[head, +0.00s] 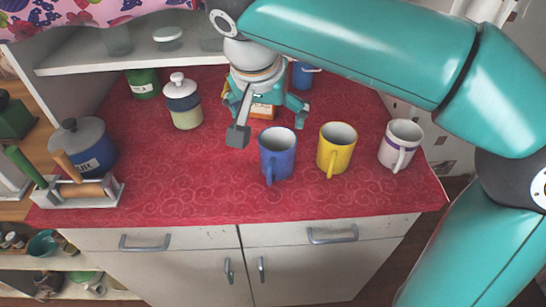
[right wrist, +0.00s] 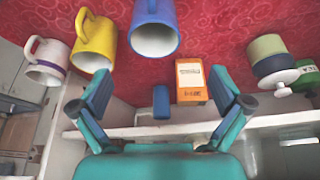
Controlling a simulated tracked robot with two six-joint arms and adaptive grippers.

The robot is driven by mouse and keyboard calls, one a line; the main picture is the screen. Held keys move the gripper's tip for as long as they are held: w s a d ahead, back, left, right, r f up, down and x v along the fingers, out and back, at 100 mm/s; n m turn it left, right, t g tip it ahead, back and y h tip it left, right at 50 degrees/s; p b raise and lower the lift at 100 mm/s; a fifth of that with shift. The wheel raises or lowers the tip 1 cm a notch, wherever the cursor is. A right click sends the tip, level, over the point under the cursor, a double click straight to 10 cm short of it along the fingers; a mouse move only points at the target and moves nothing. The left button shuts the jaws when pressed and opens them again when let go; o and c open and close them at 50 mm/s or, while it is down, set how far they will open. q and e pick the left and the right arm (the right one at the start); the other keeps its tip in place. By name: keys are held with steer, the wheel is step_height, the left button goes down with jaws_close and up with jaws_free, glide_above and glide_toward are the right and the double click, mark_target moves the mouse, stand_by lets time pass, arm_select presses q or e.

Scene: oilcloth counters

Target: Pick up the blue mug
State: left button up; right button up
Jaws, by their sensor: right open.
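The blue mug (head: 283,163) stands upright on the red patterned counter (head: 190,180), with its handle toward the counter's front edge. In the right wrist view the blue mug (right wrist: 154,13) is at the top middle, its mouth facing the camera. My right gripper (head: 268,103) is behind the blue mug, over the back part of the counter. In its wrist view the gripper (right wrist: 168,100) has its fingers spread wide, with nothing held. The blue mug lies beyond the fingertips, apart from them. My left gripper is not in view.
A yellow mug (head: 337,150) and a white mug with a purple band (head: 400,147) stand to the right. An orange box (right wrist: 191,80) and a small blue object (right wrist: 161,102) are near the gripper. A lidded jar (head: 184,108) stands left. The front-left counter is mostly free.

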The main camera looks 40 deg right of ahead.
glide_toward(277, 145)
steer(key=f, duration=0.2)
steer(key=shift+s+x, duration=0.2)
steer(key=shift+x, duration=0.6)
steer(key=shift+s+x, duration=0.15)
steer(key=shift+x, duration=0.65)
steer(key=shift+s+x, duration=0.2)
steer(key=shift+x, duration=0.6)
steer(key=shift+f, duration=0.1)
steer(key=c, duration=1.3)
steer(key=shift+c, duration=0.2)
